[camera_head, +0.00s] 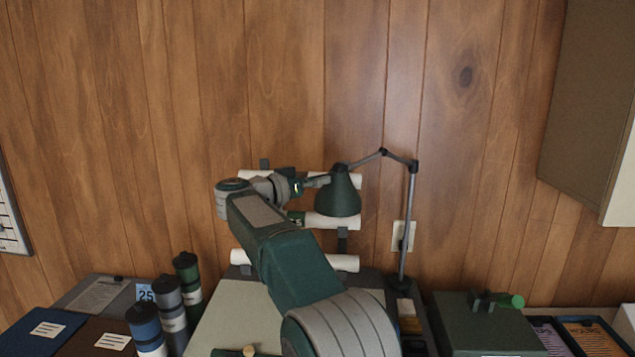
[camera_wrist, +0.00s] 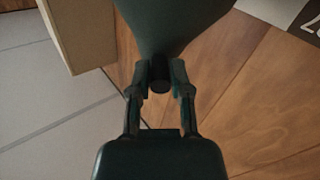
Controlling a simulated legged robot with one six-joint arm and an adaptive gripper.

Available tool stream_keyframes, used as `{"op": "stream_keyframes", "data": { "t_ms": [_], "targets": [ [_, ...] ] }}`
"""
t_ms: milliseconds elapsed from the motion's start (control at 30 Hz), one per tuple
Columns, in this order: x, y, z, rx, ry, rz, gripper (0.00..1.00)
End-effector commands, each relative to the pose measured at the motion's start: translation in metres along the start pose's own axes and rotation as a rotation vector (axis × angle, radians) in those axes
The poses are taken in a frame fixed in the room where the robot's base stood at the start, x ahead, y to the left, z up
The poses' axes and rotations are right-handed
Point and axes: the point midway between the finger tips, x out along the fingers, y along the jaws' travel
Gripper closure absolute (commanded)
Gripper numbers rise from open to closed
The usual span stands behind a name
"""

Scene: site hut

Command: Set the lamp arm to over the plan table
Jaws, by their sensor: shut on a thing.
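The lamp has a dark green cone shade (camera_head: 342,197), a thin jointed grey arm (camera_head: 400,158) and an upright post (camera_head: 408,225). The shade hangs to the left of the post, in front of the wall. My gripper (camera_head: 322,181) reaches the shade's left side. In the wrist view my gripper (camera_wrist: 160,84) is shut on a short dark knob (camera_wrist: 160,70) at the edge of the shade (camera_wrist: 178,22). A pale green table surface (camera_head: 222,315) lies below, partly hidden by my arm. I cannot tell whether it is the plan table.
White paper rolls (camera_head: 333,222) sit on a wall rack behind the shade. Several capped tubes (camera_head: 171,302) stand at the left, near folders (camera_head: 48,328). A green case (camera_head: 485,325) is at the right. A wall cabinet (camera_head: 590,105) hangs upper right.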

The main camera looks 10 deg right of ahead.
Motion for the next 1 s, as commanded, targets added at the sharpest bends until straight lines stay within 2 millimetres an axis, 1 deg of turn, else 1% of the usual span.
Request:
{"op": "stream_keyframes", "data": {
  "t_ms": [567,600,633,667,1000],
  "targets": [
    [-0.0026,-0.0043,-0.0027,0.001,0.006,0.014,1.00],
    [-0.0026,-0.0042,-0.0026,0.001,0.006,0.015,0.57],
    [-0.0026,-0.0042,-0.0024,0.001,0.005,0.015,0.43],
    [-0.0026,-0.0041,-0.0021,0.000,0.004,0.016,0.41],
    [-0.0019,-0.0023,-0.0011,0.000,0.000,0.020,0.41]
  ]
}}
